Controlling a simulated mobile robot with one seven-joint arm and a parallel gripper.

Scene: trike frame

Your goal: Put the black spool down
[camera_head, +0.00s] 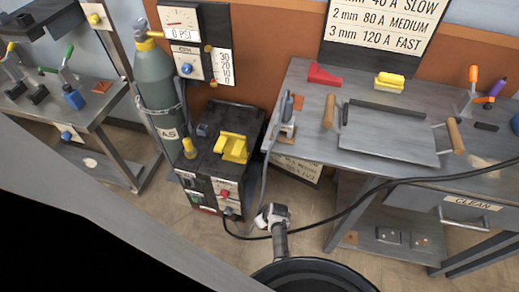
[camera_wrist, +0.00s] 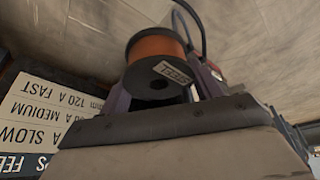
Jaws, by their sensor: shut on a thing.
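The black spool (camera_wrist: 148,83) shows in the wrist view, with black flanges, orange-brown wire and a white label with dark letters. My gripper (camera_wrist: 160,62) is shut on it, with a dark finger on either side. The spool's flat, holed face is turned towards the wrist camera. Bare floor shows behind the spool, and I see no surface touching it. I cannot make out the spool or my gripper in the head view.
The right workbench (camera_head: 300,151) holds a red block (camera_head: 324,75), a yellow block (camera_head: 389,81) and a metal plate with wooden handles (camera_head: 390,134). The black welder (camera_head: 205,165) carries a yellow piece (camera_head: 232,147). A grey gas cylinder (camera_head: 156,85) stands left. A black cable (camera_head: 350,207) crosses the front.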

